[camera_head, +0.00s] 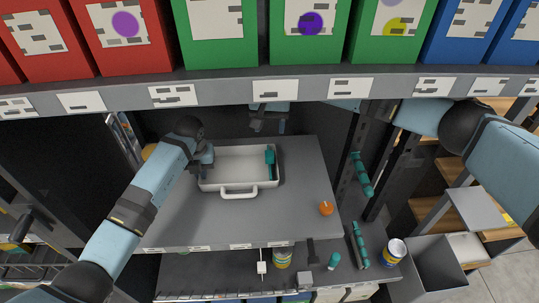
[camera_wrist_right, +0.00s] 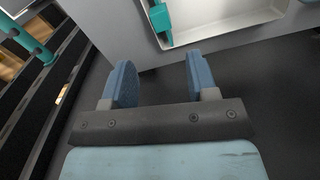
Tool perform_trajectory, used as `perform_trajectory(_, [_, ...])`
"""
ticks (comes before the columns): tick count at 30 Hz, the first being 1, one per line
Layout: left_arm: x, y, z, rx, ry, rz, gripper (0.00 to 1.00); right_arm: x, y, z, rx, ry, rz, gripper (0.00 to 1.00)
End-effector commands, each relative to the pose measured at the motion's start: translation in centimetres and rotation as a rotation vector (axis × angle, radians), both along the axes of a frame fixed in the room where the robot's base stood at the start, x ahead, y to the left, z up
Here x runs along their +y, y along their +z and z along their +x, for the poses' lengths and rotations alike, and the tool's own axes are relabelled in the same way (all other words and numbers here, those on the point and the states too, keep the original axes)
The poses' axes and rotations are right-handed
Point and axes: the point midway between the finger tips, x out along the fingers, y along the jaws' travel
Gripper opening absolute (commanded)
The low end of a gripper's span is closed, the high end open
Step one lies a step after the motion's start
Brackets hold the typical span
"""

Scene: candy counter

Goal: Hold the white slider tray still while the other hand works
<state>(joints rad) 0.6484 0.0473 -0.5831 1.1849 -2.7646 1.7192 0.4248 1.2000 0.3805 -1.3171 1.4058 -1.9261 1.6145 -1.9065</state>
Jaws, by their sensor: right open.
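The white slider tray (camera_head: 211,183) sits on the grey shelf in the head view, its handle toward the front. A teal piece (camera_head: 270,160) lies inside at its right end. Tray (camera_wrist_right: 235,30) and teal piece (camera_wrist_right: 160,18) also show at the top of the right wrist view. My left gripper (camera_head: 204,160) is at the tray's left rim; whether its fingers are closed on the rim is too small to tell. My right gripper (camera_head: 268,128) is behind the tray, partly hidden by the upper shelf. In its wrist view, its fingers (camera_wrist_right: 162,82) are open and empty, apart from the tray.
An orange ball-like item (camera_head: 326,208) sits on the grey shelf (camera_head: 290,220) to the right of the tray. Above, a shelf edge holds red, green and blue boxes (camera_head: 220,35). Dark posts (camera_head: 385,160) stand at the right. A can (camera_head: 395,250) stands lower right.

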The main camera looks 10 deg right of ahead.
Motion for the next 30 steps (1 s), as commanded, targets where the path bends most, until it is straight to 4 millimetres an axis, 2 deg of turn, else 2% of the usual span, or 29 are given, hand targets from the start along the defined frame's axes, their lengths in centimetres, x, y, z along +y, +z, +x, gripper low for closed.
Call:
perform_trajectory(3, [0.1, -0.1, 0.0, 0.002, 0.000, 0.002, 0.00, 0.0, 0.1, 0.0, 0.000, 0.109, 0.000, 0.53])
perform_trajectory(8, [0.1, -0.1, 0.0, 0.002, 0.000, 0.002, 0.00, 0.0, -0.5, -0.1, 0.000, 0.166, 0.000, 0.53])
perform_trajectory(11, [0.1, -0.1, 0.0, 0.002, 0.000, 0.002, 0.00, 0.0, -1.9, -0.1, 0.002, 0.169, 0.001, 0.53])
perform_trajectory(21, [0.1, -0.1, 0.0, 0.002, 0.000, 0.002, 0.00, 0.0, -8.6, -0.1, 0.003, 0.165, 0.001, 0.53])
perform_trajectory(25, [0.1, -0.1, 0.0, 0.002, 0.000, 0.002, 0.00, 0.1, -10.4, -0.1, 0.002, 0.165, 0.001, 0.53])
perform_trajectory(30, [0.1, -0.1, 0.0, 0.002, 0.000, 0.002, 0.00, 0.1, -11.7, 0.0, 0.000, 0.166, 0.000, 0.53])
